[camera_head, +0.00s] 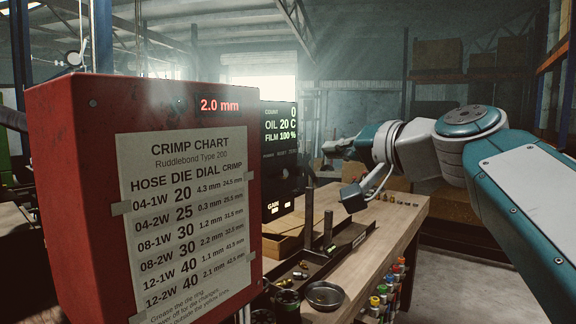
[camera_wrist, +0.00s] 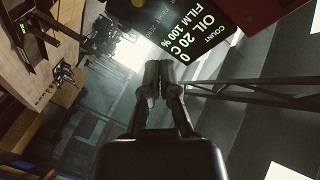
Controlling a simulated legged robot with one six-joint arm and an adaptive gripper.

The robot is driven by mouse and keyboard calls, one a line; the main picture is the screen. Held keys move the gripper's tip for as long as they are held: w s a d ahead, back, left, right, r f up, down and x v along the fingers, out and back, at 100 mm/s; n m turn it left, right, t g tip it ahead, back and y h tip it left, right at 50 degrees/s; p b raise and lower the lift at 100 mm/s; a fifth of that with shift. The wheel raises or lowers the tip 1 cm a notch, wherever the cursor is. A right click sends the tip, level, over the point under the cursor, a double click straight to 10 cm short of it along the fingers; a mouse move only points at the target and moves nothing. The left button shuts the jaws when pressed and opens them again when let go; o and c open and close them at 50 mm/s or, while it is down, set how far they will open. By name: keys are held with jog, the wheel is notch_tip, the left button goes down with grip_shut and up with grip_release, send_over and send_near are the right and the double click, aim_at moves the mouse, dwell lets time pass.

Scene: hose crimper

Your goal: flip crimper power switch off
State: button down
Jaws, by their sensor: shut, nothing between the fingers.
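The red crimper cabinet (camera_head: 70,150) fills the left of the head view, with a lit 2.0 mm readout (camera_head: 219,105) and a paper crimp chart (camera_head: 190,220). Beside it is a black control panel (camera_head: 280,160) with lit text: count 0, oil 20 C, film 100 %. The panel also shows tilted at the top of the wrist view (camera_wrist: 190,30). I cannot make out the power switch in either view. My gripper (camera_wrist: 160,75) is shut and empty, its fingertips just below the panel in that picture. In the head view my arm reaches in from the right, its end right of the panel.
A wooden workbench (camera_head: 385,240) stands below my arm, with a dark tray, a round metal dish (camera_head: 324,294) and small fittings on it. Several colored-ended tools (camera_head: 380,290) line its front edge. Shelves with boxes (camera_head: 437,55) stand behind. Floor right of the bench is clear.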

aim_at(281, 159)
jog(key=x, duration=0.9)
jog(key=shift+w+d, duration=0.15)
jog(key=shift+w, duration=0.1)
jog(key=shift+s+a+f, duration=0.45)
jog(key=shift+s+f, duration=0.1)
jog(key=shift+s, duration=0.15)
jog(key=shift+s+a+f, duration=0.1)
jog(key=shift+s+f, duration=0.4)
jog(key=shift+s, duration=0.15)
jog(key=shift+a, duration=0.15)
jog(key=shift+a, duration=0.1)
jog(key=shift+d+f, duration=0.15)
jog(key=shift+d, duration=0.05)
